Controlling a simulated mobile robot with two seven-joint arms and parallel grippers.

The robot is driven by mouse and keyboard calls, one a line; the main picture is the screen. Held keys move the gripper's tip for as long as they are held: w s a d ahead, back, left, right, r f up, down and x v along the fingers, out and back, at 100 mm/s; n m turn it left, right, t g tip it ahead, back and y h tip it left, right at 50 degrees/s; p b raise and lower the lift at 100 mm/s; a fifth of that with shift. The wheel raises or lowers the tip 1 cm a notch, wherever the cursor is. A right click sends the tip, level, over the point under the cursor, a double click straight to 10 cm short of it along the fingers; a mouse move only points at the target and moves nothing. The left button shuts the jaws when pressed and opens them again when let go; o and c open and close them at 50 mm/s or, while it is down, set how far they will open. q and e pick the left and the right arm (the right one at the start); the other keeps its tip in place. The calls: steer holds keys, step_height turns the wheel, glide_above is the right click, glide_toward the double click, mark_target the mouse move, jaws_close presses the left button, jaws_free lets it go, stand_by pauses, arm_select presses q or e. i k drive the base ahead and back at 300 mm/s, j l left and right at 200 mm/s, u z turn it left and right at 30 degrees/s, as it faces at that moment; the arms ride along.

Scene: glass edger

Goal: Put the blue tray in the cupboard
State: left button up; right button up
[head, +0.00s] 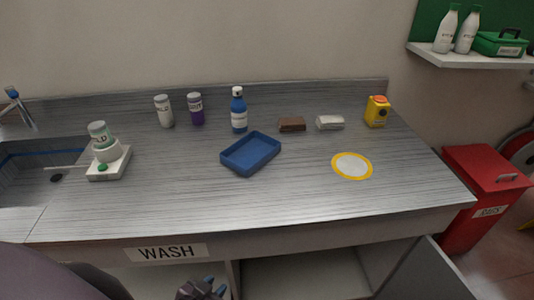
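The blue tray (251,154) is shallow, rectangular and empty. It lies flat near the middle of the grey worktop in the head view. The cupboard (300,275) is under the worktop; its open front shows at the bottom, and a grey door (428,275) stands swung open at the right. My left gripper (203,287) shows only in part at the bottom edge, in front of the cupboard and below the worktop's front edge, apart from the tray. Its dark body and blue tips are cut off, so I cannot tell its opening. My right gripper is out of view.
Behind the tray stand a blue bottle (239,112), a brown block (291,124) and a white block (330,122). A yellow-rimmed disc (352,166) lies to its right. The worktop in front of the tray is clear.

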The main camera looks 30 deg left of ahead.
mark_target(287, 279)
steer(key=l+u, duration=0.2)
steer(key=u, duration=0.2)
steer(key=i+l+u, duration=0.1)
steer(key=l+u, duration=0.15)
steer(key=u, duration=0.15)
